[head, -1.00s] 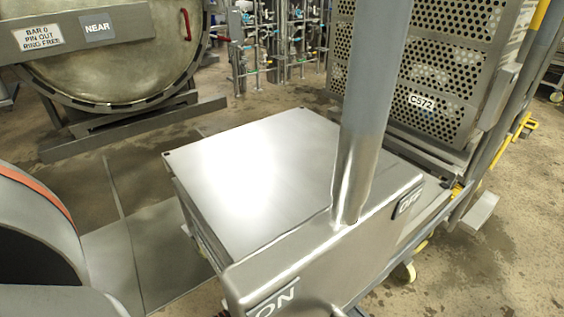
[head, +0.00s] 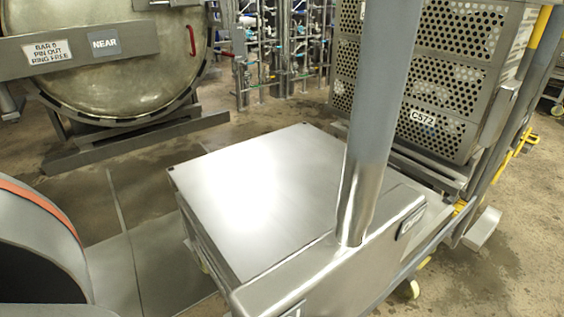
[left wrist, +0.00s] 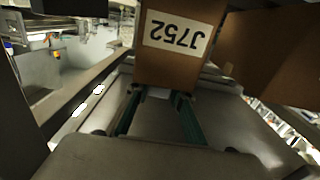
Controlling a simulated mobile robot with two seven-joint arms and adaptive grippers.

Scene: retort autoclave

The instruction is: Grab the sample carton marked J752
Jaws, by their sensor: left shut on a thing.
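The brown sample carton (left wrist: 172,62) shows in the left wrist view, with a white label reading J752 upside down in the picture. My left gripper (left wrist: 158,98) is shut on this carton, its two fingers reaching up to the carton's lower edge. The carton is not visible in the head view. Neither gripper shows in the head view. My right gripper is in no frame.
A flat steel-topped cart (head: 260,190) with a thick upright post stands in front. A perforated crate marked C572 (head: 425,75) is at right. The round autoclave door (head: 110,75) is at upper left. Another brown surface (left wrist: 268,55) lies beside the carton.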

